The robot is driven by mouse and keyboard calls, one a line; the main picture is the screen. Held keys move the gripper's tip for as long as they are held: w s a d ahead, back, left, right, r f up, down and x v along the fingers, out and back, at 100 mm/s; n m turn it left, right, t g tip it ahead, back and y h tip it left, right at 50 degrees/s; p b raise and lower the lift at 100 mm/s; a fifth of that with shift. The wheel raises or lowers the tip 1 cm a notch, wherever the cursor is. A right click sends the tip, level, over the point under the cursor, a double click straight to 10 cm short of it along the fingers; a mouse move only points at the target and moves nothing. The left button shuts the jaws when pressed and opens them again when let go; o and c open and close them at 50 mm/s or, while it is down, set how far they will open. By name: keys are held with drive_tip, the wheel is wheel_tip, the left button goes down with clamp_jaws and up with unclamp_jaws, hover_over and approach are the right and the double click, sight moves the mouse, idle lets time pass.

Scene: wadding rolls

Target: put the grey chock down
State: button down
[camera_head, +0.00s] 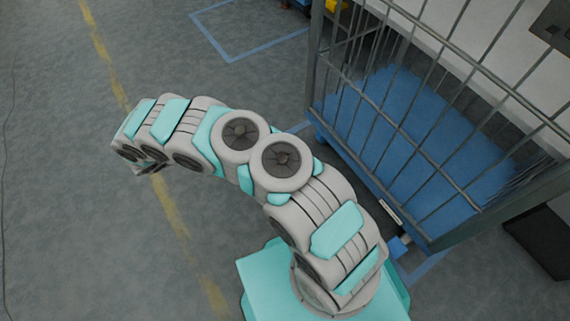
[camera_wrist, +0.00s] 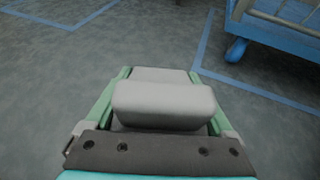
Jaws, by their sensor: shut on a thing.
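The grey chock (camera_wrist: 164,104) is a light grey block with rounded edges. In the wrist view it sits between the two green fingers of my gripper (camera_wrist: 160,100), which is shut on it. The chock lies across the view, in front of the dark palm. Grey floor shows beyond it; the gap between the chock and the floor cannot be judged. In the head view the arm reaches out to the left, and its end bends down out of sight, so the gripper and the chock are hidden there.
A wire cage trolley (camera_head: 408,120) with a blue base stands at the right, close to my arm. Its blue corner and a caster (camera_wrist: 236,49) show in the wrist view. Blue and yellow lines mark the floor (camera_head: 70,190), which is clear at the left.

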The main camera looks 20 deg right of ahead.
drive_tip(key=d+f+m+g, duration=0.1)
drive_tip(key=d+f, duration=0.3)
drive_tip(key=d+f+m+g+h+b, duration=0.1)
drive_tip(key=d+f, duration=0.3)
drive_tip(key=d+f+m+g+b, duration=0.1)
drive_tip(key=d+f+g, duration=0.1)
drive_tip(key=d+f, duration=0.1)
drive_tip(key=shift+w+d+f+m+h, duration=0.2)
drive_tip(key=shift+d+f+m+h, duration=0.15)
drive_tip(key=shift+d, duration=0.2)
drive_tip(key=shift+s+d+f, duration=0.1)
drive_tip(key=shift+d+f, duration=0.05)
drive_tip(key=shift+d, duration=0.2)
drive_tip(key=s+d, duration=0.3)
drive_tip(key=s, duration=0.1)
drive_tip(key=s+d+f, duration=0.1)
drive_tip(key=s+d, duration=0.2)
drive_tip(key=s, duration=0.1)
drive_tip(key=s+d, duration=0.3)
drive_tip(key=s, duration=0.2)
drive_tip(key=shift+d+f, duration=0.1)
drive_tip(key=shift+f, duration=1.95)
drive_tip(key=shift+f, duration=0.15)
unclamp_jaws()
